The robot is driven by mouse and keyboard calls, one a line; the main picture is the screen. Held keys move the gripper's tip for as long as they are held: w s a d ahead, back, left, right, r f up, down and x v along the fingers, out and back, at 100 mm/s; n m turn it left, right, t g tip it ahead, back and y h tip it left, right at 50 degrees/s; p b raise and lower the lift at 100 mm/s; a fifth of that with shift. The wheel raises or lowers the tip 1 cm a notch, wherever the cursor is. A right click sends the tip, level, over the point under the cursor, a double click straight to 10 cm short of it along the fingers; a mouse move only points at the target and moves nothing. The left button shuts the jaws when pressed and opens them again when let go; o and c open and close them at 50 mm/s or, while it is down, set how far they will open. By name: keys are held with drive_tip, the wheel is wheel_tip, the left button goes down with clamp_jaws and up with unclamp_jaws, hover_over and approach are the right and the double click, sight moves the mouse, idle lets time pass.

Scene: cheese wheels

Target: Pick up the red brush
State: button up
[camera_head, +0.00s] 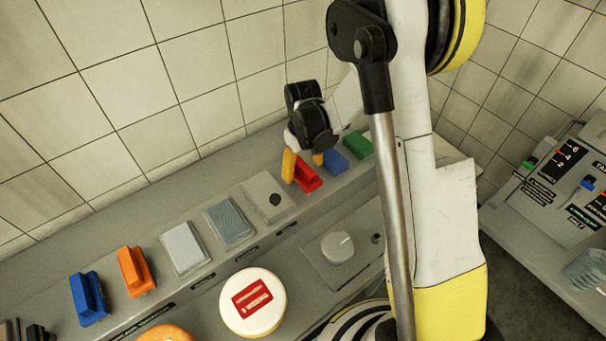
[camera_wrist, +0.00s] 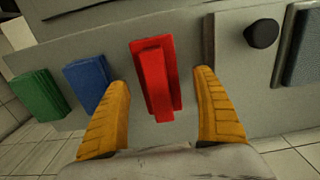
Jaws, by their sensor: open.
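The red brush (camera_head: 307,178) lies on the grey ledge of the counter along the tiled wall. In the wrist view the red brush (camera_wrist: 157,80) shows its raised handle on a wider base, in the middle of the picture. My gripper (camera_head: 303,158) is over the brush in the head view. Its two yellow fingers stand apart, one on each side of the brush in the wrist view (camera_wrist: 165,105). There is a gap between each finger and the brush. The far right part of the brush is partly hidden by a finger in the head view.
A blue block (camera_head: 335,161) and a green block (camera_head: 357,145) lie to the right of the brush. A grey plate with a black knob (camera_head: 274,199) is to its left. Farther left are an orange brush (camera_head: 136,271) and a blue brush (camera_head: 88,299). A cheese wheel (camera_head: 253,302) stands in front.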

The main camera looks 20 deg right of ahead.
sight(303, 174)
wheel_tip(303, 174, down, 3)
drive_tip(key=shift+w+f, duration=0.15)
drive_tip(key=c, duration=1.4)
drive_tip(key=shift+r, duration=0.5)
drive_tip(key=r, duration=0.3)
drive_tip(key=shift+s+d+r, duration=0.3)
drive_tip(key=shift+r, duration=0.1)
drive_tip(key=s+d+r, duration=0.2)
drive_tip(key=s, duration=0.1)
drive_tip(key=s+d+r, duration=0.2)
drive_tip(key=s, duration=0.1)
drive_tip(key=s+d+r+p, duration=0.1)
drive_tip(key=s+d+r, duration=0.1)
drive_tip(key=shift+s+d+r, duration=0.15)
drive_tip(key=shift+s+d, duration=0.15)
drive_tip(key=shift+s, duration=0.1)
